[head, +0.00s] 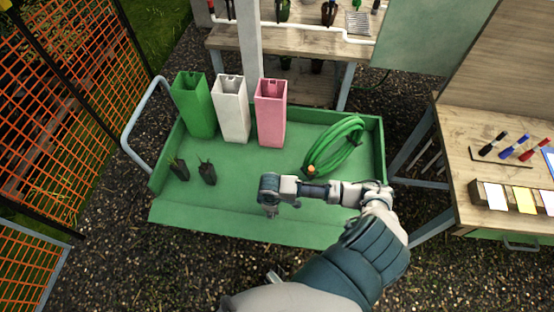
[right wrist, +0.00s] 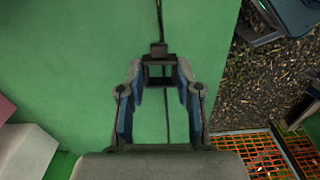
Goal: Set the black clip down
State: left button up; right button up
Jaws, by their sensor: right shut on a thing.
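My right gripper (head: 269,208) reaches in from the right and points down over the front part of the green tray (head: 240,232). In the right wrist view the gripper (right wrist: 158,68) is shut on the small black clip (right wrist: 158,49), which shows just beyond the fingertips. Green tray surface lies below it. I cannot tell whether the clip touches the tray or hangs a little above it. In the head view the clip is too small or hidden to make out. My left gripper is not in view.
Green (head: 194,108), white (head: 231,112) and pink (head: 271,115) square tubes stand at the tray's back. A green hose coil (head: 345,140) lies to the right. Two small dark plant pots (head: 207,174) are at the left. The tray's middle left is clear. A wooden bench (head: 480,205) stands at right.

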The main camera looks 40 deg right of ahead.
jog(key=shift+w+f, duration=0.3)
jog(key=shift+f, duration=0.05)
jog(key=w, duration=0.2)
jog(key=w+b, duration=0.1)
jog(key=w, duration=0.1)
jog(key=w+b, duration=0.1)
jog(key=w, duration=0.2)
jog(key=shift+d+f, duration=0.3)
jog(key=shift+f, duration=0.1)
jog(key=b, duration=0.2)
send_over(255, 188)
jog(key=shift+s+d+f, duration=0.1)
jog(key=shift+d+f, duration=0.2)
jog(key=shift+f, duration=0.1)
jog(key=shift+w+d+f, duration=0.15)
jog(key=shift+w, duration=0.05)
jog(key=f, duration=0.1)
jog(key=f+b, duration=0.1)
jog(key=f, duration=0.1)
jog(key=shift+a, duration=0.5)
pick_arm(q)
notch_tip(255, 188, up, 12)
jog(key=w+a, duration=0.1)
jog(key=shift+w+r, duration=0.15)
pick_arm(e)
jog(key=shift+r, duration=0.1)
